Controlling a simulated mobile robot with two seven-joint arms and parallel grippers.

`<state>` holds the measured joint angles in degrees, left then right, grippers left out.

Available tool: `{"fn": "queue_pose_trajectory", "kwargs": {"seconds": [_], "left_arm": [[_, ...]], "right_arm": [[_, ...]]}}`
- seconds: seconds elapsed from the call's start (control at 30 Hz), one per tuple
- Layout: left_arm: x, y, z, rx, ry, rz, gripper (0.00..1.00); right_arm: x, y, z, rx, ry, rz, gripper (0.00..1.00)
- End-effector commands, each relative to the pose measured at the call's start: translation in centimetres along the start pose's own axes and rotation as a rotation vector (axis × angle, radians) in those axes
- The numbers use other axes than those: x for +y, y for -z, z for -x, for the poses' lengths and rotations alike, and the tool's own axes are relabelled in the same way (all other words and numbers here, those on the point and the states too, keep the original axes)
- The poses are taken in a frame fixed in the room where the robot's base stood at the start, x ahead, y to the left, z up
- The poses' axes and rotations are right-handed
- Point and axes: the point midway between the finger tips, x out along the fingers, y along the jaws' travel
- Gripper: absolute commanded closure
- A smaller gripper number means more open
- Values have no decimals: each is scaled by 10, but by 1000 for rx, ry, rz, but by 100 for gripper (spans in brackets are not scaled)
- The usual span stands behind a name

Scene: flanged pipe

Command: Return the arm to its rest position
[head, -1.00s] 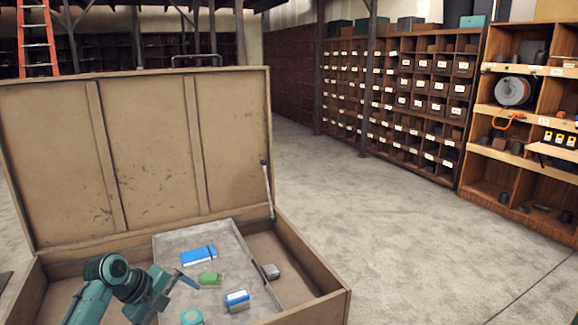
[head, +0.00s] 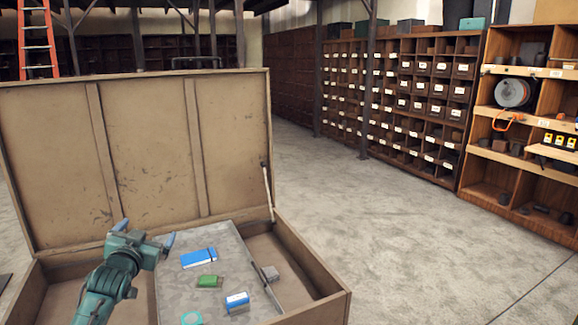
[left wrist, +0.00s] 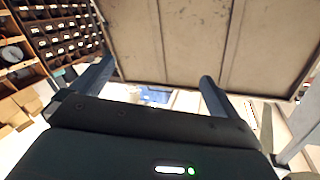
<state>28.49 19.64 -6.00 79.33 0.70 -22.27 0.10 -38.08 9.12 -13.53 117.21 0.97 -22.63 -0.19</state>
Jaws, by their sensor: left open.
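My left gripper (head: 145,232) is open and empty in the head view, above the left part of the open chest (head: 318,303). Its two blue-grey fingers are spread wide and point up towards the lid. In the left wrist view the spread fingers (left wrist: 153,85) have nothing between them, with the chest lid (left wrist: 180,40) beyond. My left arm comes in from the bottom left. My right gripper is in neither view.
A grey panel (head: 215,258) in the chest bears a blue notebook (head: 199,258), a green block (head: 209,281), a blue-and-white box (head: 237,302) and a teal ring (head: 191,318). The raised lid (head: 150,150) stands behind. Shelves (head: 410,100) line the far right; open floor lies between.

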Motion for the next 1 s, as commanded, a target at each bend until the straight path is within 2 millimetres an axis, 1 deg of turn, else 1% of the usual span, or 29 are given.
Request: {"fn": "queue_pose_trajectory", "kwargs": {"seconds": [0.03,0.17,0.2,0.27,0.3,0.37,0.4,0.47,0.5,0.57,0.6,0.7,0.8,0.9,1.0], "left_arm": [[22,-25,12,-32,-34,0,0],[60,-64,42,-76,-95,3,0],[73,-77,54,-93,-117,6,0],[94,-97,75,-119,-152,12,0],[109,-111,92,-139,-178,18,0],[131,-132,120,-172,-218,31,0],[147,-146,142,-196,-246,43,0],[169,-165,178,-234,-288,64,0],[183,-175,203,-259,-315,81,0],[200,-188,240,-297,-351,107,0],[211,-194,263,-321,-372,125,0],[229,-203,315,-375,-413,169,0],[240,-206,352,-415,-437,205,0],[245,-206,374,-440,-451,226,0],[247,-205,382,-450,-456,235,0]], "right_arm": [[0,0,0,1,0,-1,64],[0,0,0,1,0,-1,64],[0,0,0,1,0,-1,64],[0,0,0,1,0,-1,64],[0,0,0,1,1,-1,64],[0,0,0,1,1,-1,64],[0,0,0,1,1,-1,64],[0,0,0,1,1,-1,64],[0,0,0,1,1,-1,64],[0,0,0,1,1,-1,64],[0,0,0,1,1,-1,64],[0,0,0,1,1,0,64],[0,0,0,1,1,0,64],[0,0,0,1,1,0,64],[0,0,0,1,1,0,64]]}}
